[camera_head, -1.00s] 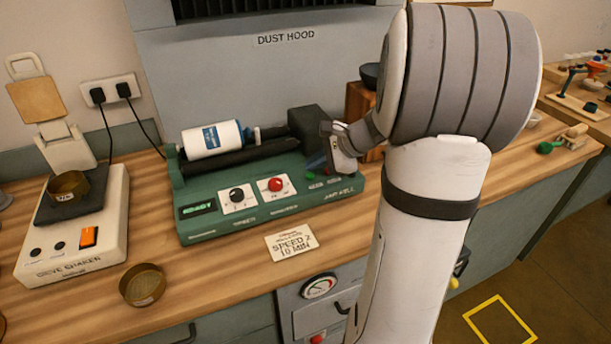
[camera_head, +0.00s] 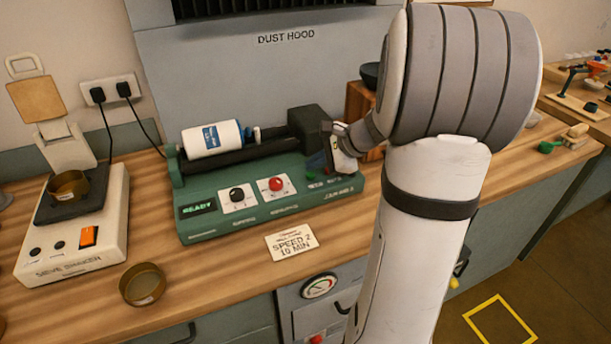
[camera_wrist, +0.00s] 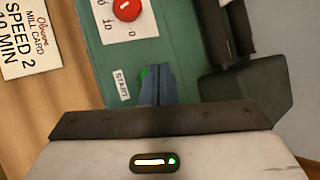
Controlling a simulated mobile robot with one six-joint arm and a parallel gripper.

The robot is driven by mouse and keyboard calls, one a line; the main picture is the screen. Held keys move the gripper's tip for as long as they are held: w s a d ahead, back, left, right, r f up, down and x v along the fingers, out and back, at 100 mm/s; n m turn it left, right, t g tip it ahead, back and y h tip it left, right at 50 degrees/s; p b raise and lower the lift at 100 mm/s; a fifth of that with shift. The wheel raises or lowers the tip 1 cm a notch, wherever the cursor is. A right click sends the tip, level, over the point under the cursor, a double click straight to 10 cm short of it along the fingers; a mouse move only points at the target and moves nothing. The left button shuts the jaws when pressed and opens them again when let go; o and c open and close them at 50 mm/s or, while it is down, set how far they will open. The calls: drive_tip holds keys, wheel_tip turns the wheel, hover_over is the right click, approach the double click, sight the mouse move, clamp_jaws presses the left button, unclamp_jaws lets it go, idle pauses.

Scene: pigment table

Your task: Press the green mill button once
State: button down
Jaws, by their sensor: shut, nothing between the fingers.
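The green mill (camera_head: 215,226) stands on the wooden bench with a white jar (camera_head: 212,139) lying on its rollers. Its display (camera_head: 197,208) reads READY. The green button (camera_wrist: 144,73) shows in the wrist view beside the START label (camera_wrist: 121,84), partly hidden by my fingers. My gripper (camera_wrist: 159,70) is shut and empty, with its fingertips at the button; I cannot tell whether they touch it.
A red knob (camera_head: 275,184) and a black knob (camera_head: 237,194) sit left of the button. A dark block (camera_wrist: 245,88) rises close to my fingers. The mill card (camera_head: 291,242) lies in front. A sieve shaker (camera_head: 90,254) and brass sieve (camera_head: 142,286) stand left.

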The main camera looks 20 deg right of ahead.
drive_tip(key=shift+f+b, duration=0.3)
drive_tip(key=shift+f, duration=0.1)
